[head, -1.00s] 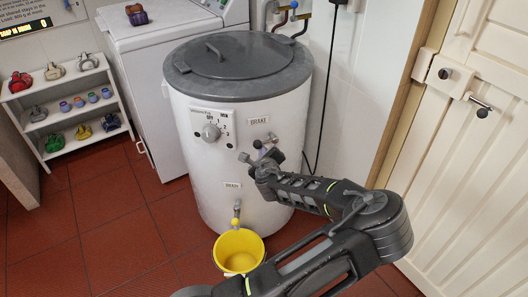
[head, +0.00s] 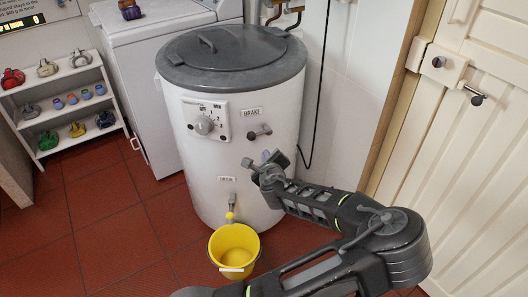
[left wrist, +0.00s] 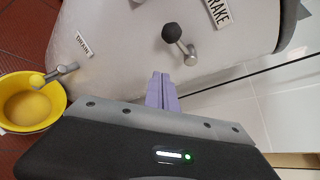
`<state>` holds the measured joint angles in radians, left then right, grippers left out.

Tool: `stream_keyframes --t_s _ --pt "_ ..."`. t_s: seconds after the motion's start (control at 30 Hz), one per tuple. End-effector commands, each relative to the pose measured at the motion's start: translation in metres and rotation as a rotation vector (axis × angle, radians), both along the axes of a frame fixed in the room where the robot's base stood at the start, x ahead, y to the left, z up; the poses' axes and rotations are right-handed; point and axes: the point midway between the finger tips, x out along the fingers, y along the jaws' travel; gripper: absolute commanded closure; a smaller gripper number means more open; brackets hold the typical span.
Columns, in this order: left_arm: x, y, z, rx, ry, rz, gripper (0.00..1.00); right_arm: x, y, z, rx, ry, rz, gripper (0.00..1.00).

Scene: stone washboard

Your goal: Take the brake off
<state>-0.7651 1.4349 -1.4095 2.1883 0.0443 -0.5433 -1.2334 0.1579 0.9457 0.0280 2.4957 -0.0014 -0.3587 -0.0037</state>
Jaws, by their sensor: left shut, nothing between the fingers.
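The brake lever (head: 259,133) is a short metal lever with a dark knob, on the white drum's side just below the BRAKE label (head: 251,112). In the left wrist view the brake lever (left wrist: 177,40) sits just beyond the fingertips. My left gripper (head: 268,158), with lilac fingers, is below and slightly right of the lever, apart from it. In the left wrist view the left gripper (left wrist: 162,78) is shut and empty. The white washing drum (head: 208,170) stands upright with its grey lid (head: 228,52) closed. My right gripper is not in view.
A yellow bucket (head: 234,247) stands below the drain tap (head: 231,208). A control dial (head: 204,125) is left of the lever. A white machine (head: 150,85) and a shelf of small objects (head: 60,100) are at left. A white door (head: 470,140) is at right.

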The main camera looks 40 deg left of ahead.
Motion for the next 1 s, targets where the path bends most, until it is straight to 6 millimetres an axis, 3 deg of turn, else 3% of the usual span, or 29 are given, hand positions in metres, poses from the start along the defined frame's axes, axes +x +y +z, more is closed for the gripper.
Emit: stream_keyframes --t_s 0.1,0.3,1.0 --pt "-0.013 -0.016 0.01 -0.001 -0.001 -0.003 1.0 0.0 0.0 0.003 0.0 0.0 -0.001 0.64" --pt "-0.024 -0.028 0.018 -0.001 -0.002 -0.002 1.0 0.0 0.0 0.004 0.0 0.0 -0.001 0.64" --pt "-0.029 -0.028 0.013 -0.015 0.004 0.008 1.0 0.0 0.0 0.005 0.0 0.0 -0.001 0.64"
